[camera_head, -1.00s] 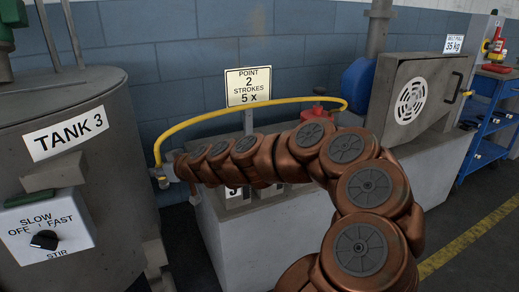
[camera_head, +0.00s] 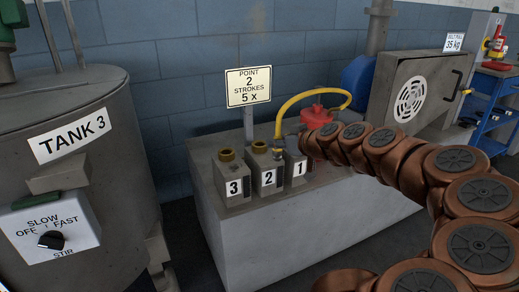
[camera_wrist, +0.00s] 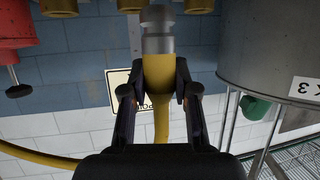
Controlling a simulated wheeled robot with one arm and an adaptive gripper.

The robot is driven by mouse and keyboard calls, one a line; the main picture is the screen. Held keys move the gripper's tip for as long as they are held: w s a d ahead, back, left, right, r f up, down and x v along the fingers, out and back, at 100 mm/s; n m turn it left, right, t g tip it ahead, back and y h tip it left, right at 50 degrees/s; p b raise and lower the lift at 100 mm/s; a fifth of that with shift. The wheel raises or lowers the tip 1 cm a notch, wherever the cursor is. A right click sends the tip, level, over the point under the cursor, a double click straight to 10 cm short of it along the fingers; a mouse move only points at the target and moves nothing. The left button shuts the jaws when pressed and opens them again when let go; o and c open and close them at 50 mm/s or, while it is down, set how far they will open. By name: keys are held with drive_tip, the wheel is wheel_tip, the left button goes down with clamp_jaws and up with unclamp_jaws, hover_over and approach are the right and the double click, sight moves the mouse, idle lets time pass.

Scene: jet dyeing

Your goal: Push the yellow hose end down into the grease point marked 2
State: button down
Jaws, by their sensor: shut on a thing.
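My gripper (camera_wrist: 158,92) is shut on the yellow hose end (camera_wrist: 158,42), just behind its grey metal tip. In the head view the hose end (camera_head: 278,143) hangs with the hose arching above it, just right of grease point 2 (camera_head: 259,147). My gripper (camera_head: 288,152) is small there and partly hidden by my arm. The brass top of point 2 shows no hose in it. Grease point 3 (camera_head: 227,156) is also free; the top of point 1 is hidden. In the wrist view, the brass fittings (camera_wrist: 130,4) are cut off at the top edge, apart from the tip.
The blocks stand on a grey plinth (camera_head: 262,240). A sign (camera_head: 248,87) on a post rises behind them, reading point 2, strokes 5 x. The red pump (camera_head: 315,116) is to the right, tank 3 (camera_head: 65,110) to the left. A fan housing (camera_head: 415,95) stands further right.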

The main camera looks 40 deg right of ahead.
drive_tip(key=shift+s+d, duration=0.25)
drive_tip(key=shift+w+d, duration=0.1)
drive_tip(key=shift+w, duration=0.1)
drive_tip(key=w+d, duration=0.1)
drive_tip(key=w, duration=0.3)
drive_tip(key=w+d+f+b, duration=0.1)
drive_tip(key=w+d, duration=0.1)
drive_tip(key=w, duration=0.3)
drive_tip(key=w+d, duration=0.2)
drive_tip(key=w, duration=0.2)
drive_tip(key=shift+w+d+f, duration=0.15)
drive_tip(key=shift+d+f, duration=0.1)
drive_tip(key=shift+f, duration=0.05)
drive_tip(key=shift+w+d+f+b, duration=0.15)
drive_tip(key=shift+f+b, duration=0.1)
drive_tip(key=shift+f, duration=0.3)
drive_tip(key=shift+w+a+f+b, duration=0.15)
drive_tip(key=shift+f+b, duration=0.15)
drive_tip(key=shift+f, duration=0.3)
drive_tip(key=shift+w+d+f+b, duration=0.15)
drive_tip(key=shift+f+b, duration=0.1)
drive_tip(key=shift+f, duration=0.3)
drive_tip(key=shift+f+b, duration=0.2)
drive_tip(key=shift+b, duration=0.1)
drive_tip(key=c, duration=0.9)
unclamp_jaws()
drive_tip(key=shift+r, duration=0.15)
